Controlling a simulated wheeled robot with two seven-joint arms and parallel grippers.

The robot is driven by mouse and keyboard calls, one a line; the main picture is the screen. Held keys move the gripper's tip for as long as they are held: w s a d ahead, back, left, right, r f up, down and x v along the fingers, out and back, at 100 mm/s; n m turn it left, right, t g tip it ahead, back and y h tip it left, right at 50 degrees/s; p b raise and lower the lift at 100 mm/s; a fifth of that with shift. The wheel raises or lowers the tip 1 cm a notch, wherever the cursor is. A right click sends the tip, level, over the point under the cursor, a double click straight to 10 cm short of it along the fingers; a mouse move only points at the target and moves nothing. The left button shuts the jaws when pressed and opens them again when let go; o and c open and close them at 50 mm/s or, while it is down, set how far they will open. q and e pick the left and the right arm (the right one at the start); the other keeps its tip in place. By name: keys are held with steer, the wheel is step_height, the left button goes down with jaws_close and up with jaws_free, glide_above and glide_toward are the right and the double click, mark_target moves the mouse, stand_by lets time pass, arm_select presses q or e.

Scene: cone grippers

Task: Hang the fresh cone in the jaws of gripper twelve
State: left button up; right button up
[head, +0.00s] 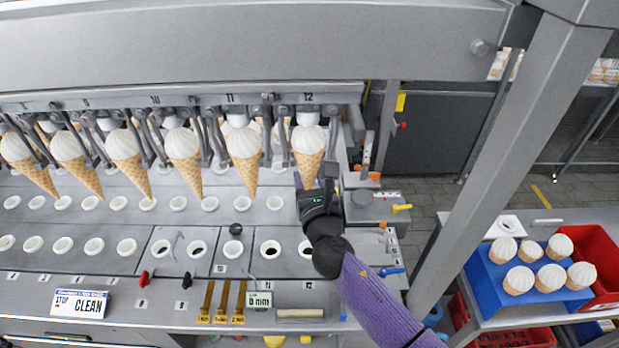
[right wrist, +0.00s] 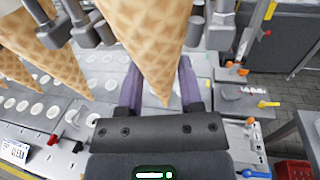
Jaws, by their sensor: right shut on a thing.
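The fresh cone (head: 308,142), a waffle cone with a white top, stands point down beneath the label 12. It fills the upper middle of the right wrist view (right wrist: 150,35). My right gripper (head: 312,184) is shut on its lower part, with a purple finger on each side in the right wrist view (right wrist: 158,85). Gripper twelve (head: 328,112) is at the right end of the machine's row, its grey arms beside the cone's white top. I cannot tell whether its jaws touch the cone. My left gripper is not in view.
Several cones, one being the cone at eleven (head: 245,158), hang in a row to the left. A deck with white-rimmed holes (head: 270,248) lies below. A blue tray (head: 486,282) of cones and a red crate (head: 598,262) stand at right.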

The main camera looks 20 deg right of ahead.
steer(key=shift+f, duration=0.3)
stand_by(0.5)
steer(key=o, duration=1.1)
steer(key=shift+s, duration=0.1)
steer(key=s, duration=0.1)
steer(key=s+a, duration=0.1)
steer(key=s, duration=0.1)
steer(key=shift+s, duration=0.1)
steer(key=s, duration=0.1)
steer(key=s+a, duration=0.1)
steer(key=s, duration=0.1)
steer(key=s+p, duration=0.1)
steer(key=s, duration=0.1)
steer(key=shift+s+a, duration=0.15)
steer(key=shift+a, duration=0.1)
